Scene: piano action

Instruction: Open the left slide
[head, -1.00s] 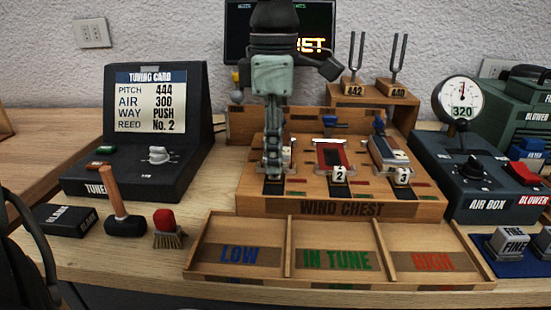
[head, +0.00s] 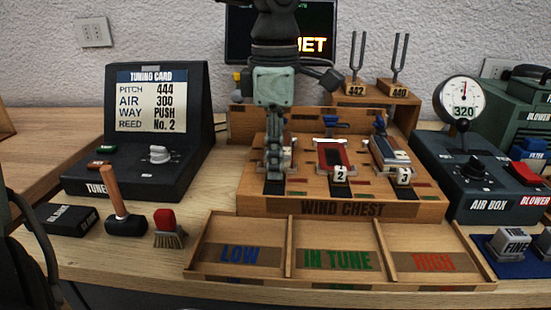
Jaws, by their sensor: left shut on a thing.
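The wind chest (head: 342,208) is a wooden box with three slide positions across its sloped top. The left slide is mostly hidden behind my left gripper (head: 274,174), and only a pale edge (head: 288,157) shows to the right of the fingers. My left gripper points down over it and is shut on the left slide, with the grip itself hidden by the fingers. A black strip (head: 273,188) shows just below the fingertips. The middle slide with tab 2 (head: 340,175) and the right slide with tab 3 (head: 403,177) stand clear. My right gripper is out of view.
A wooden tray (head: 288,247) marked LOW, IN TUNE and HIGH lies in front, empty. The tuning card box (head: 190,150), a hammer (head: 126,223) and a brush (head: 168,238) are left. The air box (head: 487,205) with a gauge reading 320 is right. Tuning forks (head: 357,62) stand behind.

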